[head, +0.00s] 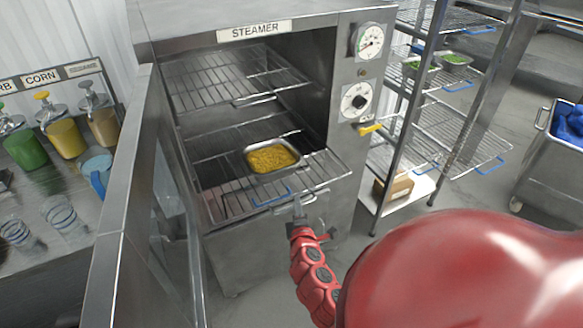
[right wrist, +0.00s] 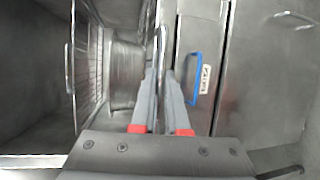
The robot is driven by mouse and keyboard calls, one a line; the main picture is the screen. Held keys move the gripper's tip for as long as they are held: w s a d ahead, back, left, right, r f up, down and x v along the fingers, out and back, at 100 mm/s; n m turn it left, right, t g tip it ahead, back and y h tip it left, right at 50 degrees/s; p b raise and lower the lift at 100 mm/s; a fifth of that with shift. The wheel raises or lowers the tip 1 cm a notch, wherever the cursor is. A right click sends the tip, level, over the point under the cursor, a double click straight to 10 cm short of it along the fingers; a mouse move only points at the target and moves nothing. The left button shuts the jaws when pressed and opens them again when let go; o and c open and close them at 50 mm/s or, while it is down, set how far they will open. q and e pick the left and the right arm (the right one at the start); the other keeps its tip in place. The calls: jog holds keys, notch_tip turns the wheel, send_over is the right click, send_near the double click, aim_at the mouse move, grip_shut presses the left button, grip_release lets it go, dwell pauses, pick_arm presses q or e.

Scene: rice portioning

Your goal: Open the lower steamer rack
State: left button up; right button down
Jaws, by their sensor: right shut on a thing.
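The steamer (head: 345,90) stands with its glass door (head: 165,200) swung open at the left. Its lower steamer rack (head: 232,203) is a wire shelf that sticks out past the front opening, with a blue handle strip (head: 272,198) on its front edge. A metal pan of yellow corn (head: 270,157) sits on it. My right gripper (head: 298,207) is at the rack's front edge. In the right wrist view its fingers (right wrist: 162,85) are closed on a thin metal bar at that edge; the exact contact is partly hidden. My left gripper is not in view.
The upper rack (head: 215,85) is empty inside the steamer. A wire shelving unit (head: 440,115) with pans of greens stands to the right, and a steel bin (head: 555,150) with blue contents beyond it. A counter with sauce dispensers (head: 65,137) is at left.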

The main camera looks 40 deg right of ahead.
jog(key=shift+s+a, duration=0.15)
jog(key=shift+s, duration=0.7)
jog(key=c, duration=0.9)
grip_release()
jog(key=shift+s, duration=0.1)
jog(key=p+v, duration=0.3)
jog(key=v, duration=1.4)
jog(key=shift+a+r, duration=0.1)
jog(key=shift+a, duration=0.1)
